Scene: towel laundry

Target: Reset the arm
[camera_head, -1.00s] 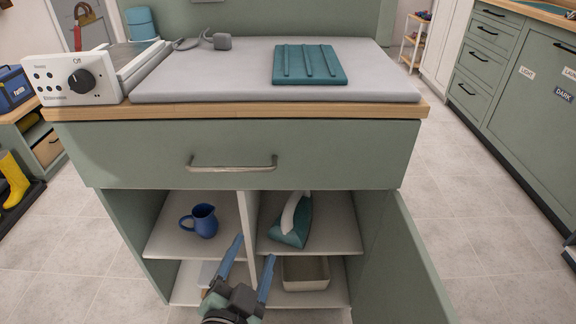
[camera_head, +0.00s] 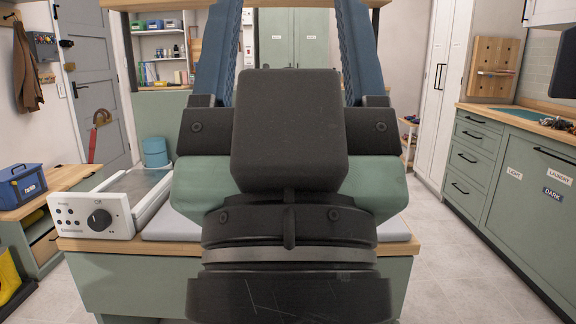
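My gripper (camera_head: 289,20) is raised close in front of the camera and fills the middle of the view. Its two blue fingers point up and stand wide apart, with nothing seen between them. The fingertips run to the top edge of the picture. My gripper and wrist hide most of the green cabinet's top and front. The grey padded top (camera_head: 396,229) of the cabinet shows only at the sides.
A white control box (camera_head: 95,216) with a black dial sits at the cabinet's left end. A blue box (camera_head: 22,185) stands on a bench at the left. Green drawers (camera_head: 478,153) line the right wall. Floor is clear between the cabinet and these drawers.

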